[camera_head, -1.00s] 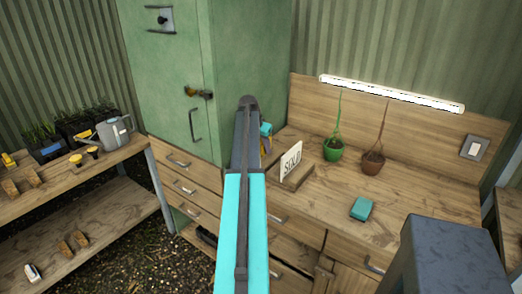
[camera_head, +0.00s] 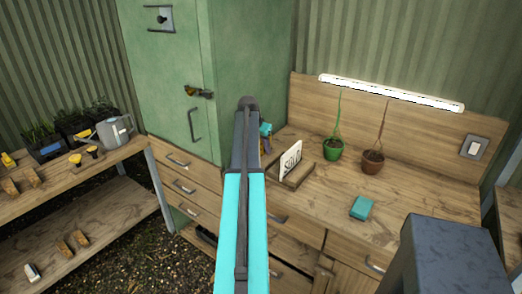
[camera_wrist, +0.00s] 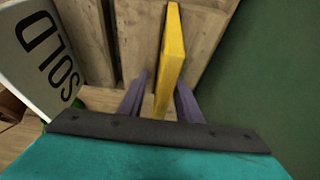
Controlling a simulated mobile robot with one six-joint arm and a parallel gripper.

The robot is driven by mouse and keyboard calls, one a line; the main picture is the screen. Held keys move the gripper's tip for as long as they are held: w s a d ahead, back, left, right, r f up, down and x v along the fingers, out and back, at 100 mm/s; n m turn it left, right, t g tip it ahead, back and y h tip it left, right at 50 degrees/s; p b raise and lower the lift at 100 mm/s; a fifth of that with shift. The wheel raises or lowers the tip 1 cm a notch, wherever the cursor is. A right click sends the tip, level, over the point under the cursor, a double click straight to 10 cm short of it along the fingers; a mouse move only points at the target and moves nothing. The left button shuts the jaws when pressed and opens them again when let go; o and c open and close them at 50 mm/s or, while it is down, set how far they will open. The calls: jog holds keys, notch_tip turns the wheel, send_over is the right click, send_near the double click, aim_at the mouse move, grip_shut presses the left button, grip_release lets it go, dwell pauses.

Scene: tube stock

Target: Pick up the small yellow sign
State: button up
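The small yellow sign (camera_wrist: 172,55) shows edge-on in the wrist view, as a narrow upright yellow slab. My gripper (camera_wrist: 160,97) has its two purple fingers on either side of the sign. A gap shows between the left finger and the sign; the right finger is close to it, and I cannot tell if they touch. In the head view my arm hides most of my gripper (camera_head: 265,138) and the sign, beside the green cabinet at the workbench's left end.
A white SOLD sign (camera_head: 291,159) in a wooden block stands just right of my gripper; it also shows in the wrist view (camera_wrist: 42,50). The green cabinet (camera_head: 255,75) is close by. Two pots (camera_head: 333,149) and a teal block (camera_head: 361,208) stand farther right on the bench.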

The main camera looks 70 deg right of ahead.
dwell(0.3)
grip_shut()
jog(key=s+a+r+b, duration=0.2)
jog(key=s+a, duration=0.1)
jog(key=a, duration=0.4)
jog(key=s+a+r+b, duration=0.2)
jog(key=s+a+r, duration=0.1)
jog(key=a, duration=0.4)
jog(key=shift+s+a+r, duration=0.2)
jog(key=shift+a, duration=0.1)
dwell(0.7)
jog(key=shift+w, duration=0.1)
dwell(0.5)
